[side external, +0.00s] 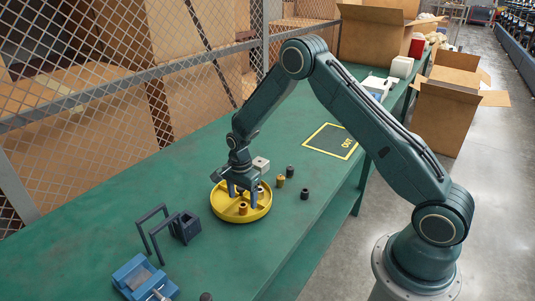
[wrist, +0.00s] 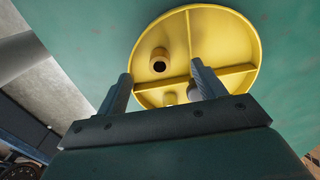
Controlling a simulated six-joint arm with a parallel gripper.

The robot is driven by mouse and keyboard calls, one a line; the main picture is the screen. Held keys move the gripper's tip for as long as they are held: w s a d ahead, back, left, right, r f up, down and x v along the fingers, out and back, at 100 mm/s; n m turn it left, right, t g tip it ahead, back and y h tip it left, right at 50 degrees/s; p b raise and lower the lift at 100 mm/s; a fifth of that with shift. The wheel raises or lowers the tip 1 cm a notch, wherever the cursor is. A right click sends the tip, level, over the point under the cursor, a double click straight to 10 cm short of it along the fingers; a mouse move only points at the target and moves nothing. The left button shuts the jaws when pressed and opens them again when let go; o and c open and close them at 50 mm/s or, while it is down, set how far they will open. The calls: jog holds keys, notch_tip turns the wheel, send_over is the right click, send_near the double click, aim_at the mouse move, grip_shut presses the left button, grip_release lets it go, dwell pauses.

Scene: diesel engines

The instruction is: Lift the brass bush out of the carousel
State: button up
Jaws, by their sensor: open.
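The carousel (side external: 232,217) is a round yellow tray with dividing walls, standing on the green bench; it also shows in the wrist view (wrist: 226,45). A brass bush (side external: 243,209) stands upright in one compartment. In the wrist view a brass-yellow bush with a dark bore (wrist: 158,62) stands left of a divider. My gripper (side external: 242,198) is open over the carousel, fingers pointing down. I cannot tell whether its fingers touch any bush.
Another brass bush (side external: 280,182) and dark bushes (side external: 290,171) (side external: 305,194) stand on the bench right of the carousel. A pale block (side external: 261,164) is behind. A dark frame (side external: 157,232) and a blue vise (side external: 143,277) stand front left. A yellow-outlined mat (side external: 331,141) lies clear.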

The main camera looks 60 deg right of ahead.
aim_at(243, 205)
jog(key=shift+f, duration=0.95)
grip_shut()
jog(key=shift+r, duration=0.2)
jog(key=shift+r, duration=2.7)
